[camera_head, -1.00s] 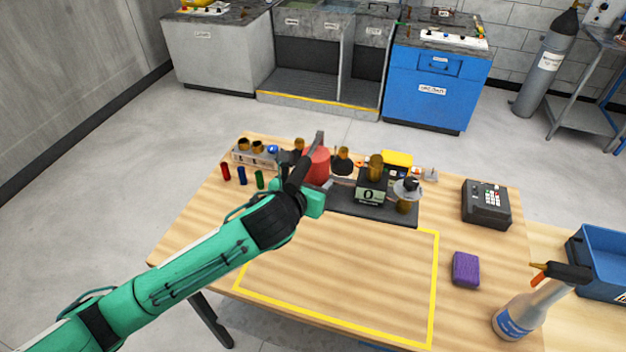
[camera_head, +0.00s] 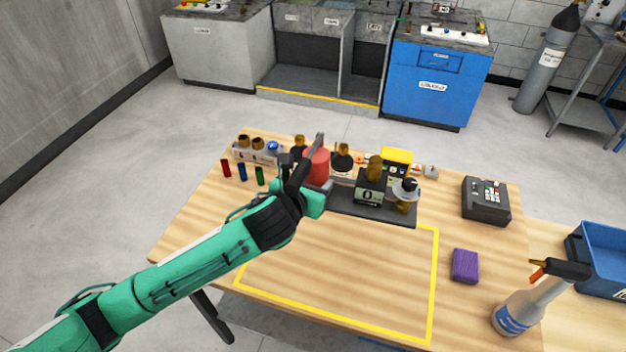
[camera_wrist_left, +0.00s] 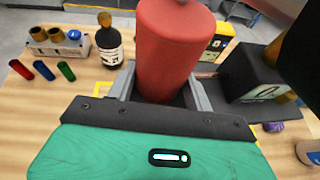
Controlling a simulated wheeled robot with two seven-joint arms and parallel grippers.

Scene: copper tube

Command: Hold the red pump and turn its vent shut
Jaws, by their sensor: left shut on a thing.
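The red pump (camera_head: 318,164) stands upright at the back of the table, at the left end of a dark base plate (camera_head: 345,207). My left gripper (camera_head: 309,170) is shut on the pump, with a finger on either side of its body. In the left wrist view the red pump (camera_wrist_left: 168,50) fills the space between the grey fingers of my left gripper (camera_wrist_left: 160,85). The pump's top is cut off in that view, and I cannot make out its vent. My right gripper is not in view.
Right of the pump, a dark box (camera_head: 370,190) with a dial marking stands on the plate. Dark bottles (camera_head: 342,160) stand behind. A rack (camera_head: 255,155) and small coloured cylinders (camera_head: 242,176) are at left. The yellow-outlined area (camera_head: 340,270) in front is clear.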

